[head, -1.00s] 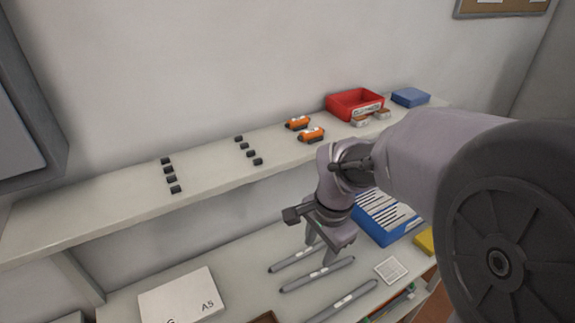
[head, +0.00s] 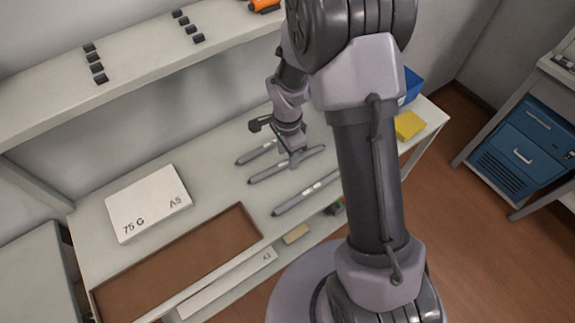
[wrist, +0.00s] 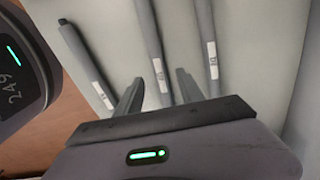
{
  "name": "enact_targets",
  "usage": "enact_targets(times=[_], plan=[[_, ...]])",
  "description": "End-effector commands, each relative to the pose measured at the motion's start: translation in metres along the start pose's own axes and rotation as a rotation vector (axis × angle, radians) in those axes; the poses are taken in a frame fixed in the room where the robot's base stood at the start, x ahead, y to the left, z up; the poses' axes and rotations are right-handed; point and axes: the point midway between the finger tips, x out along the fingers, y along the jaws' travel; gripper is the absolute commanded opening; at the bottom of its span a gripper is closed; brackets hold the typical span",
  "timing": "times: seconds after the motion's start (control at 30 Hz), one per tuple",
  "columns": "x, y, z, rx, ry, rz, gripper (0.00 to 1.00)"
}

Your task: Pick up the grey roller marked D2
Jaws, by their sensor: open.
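Three long grey rollers lie side by side on the lower table: a far one (head: 256,152), a middle one (head: 270,173) and a near one (head: 300,197). In the wrist view they run as a left roller (wrist: 84,60), a middle roller (wrist: 150,35) and a right roller (wrist: 205,25). Each has a small white label; the marks are too small or blurred for me to tell which is D2. My gripper (head: 294,158) is open and points down over the middle roller. In the wrist view its fingers (wrist: 158,88) stand either side of that roller; I cannot tell how far above it they are.
A white A5 box (head: 150,203) and a brown tray (head: 252,222) are to the left on the table. A shelf (head: 150,68) with small black pieces runs above. A yellow block (head: 409,125) and blue tray (head: 411,84) are at the right.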

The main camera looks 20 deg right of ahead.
Motion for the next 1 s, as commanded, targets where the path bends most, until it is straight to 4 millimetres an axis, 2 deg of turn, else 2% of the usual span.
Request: enact_targets(times=[0.03, 0.1, 0.3, 0.53, 0.87, 1.0], plan=[[0.016, 0.0, 0.0, 0.0, -0.001, 0.002, 0.45], [0.026, 0.0, 0.0, 0.0, -0.001, 0.002, 0.45], [0.025, 0.0, 0.0, -0.001, 0.0, 0.0, 0.45], [0.025, 0.0, 0.0, -0.001, 0.0, 0.0, 0.0], [0.024, 0.0, 0.0, -0.001, 0.0, -0.001, 0.0], [0.015, -0.001, 0.0, -0.001, 0.0, -0.001, 0.0]])
